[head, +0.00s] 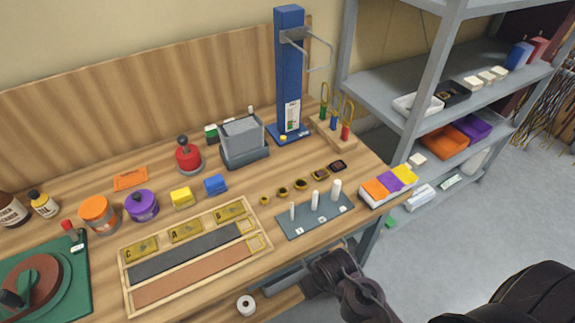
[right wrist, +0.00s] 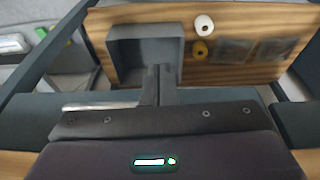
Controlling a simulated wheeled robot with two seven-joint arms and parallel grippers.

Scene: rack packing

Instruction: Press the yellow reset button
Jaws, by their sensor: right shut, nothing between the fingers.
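The yellow reset button (head: 284,138) is a small yellow spot on the base of the blue column (head: 288,75), which stands at the back of the workbench. My right gripper (head: 318,265) is low at the bench's front right edge, far from the button. In the right wrist view its dark fingers (right wrist: 160,75) are together with nothing between them, in front of a grey open bin (right wrist: 122,50). The button is not visible in the right wrist view. My left gripper is not in view.
Pegs on a grey plate (head: 290,226) and several small rings lie between my right gripper and the column. A grey shelf (head: 395,125) stands at right.

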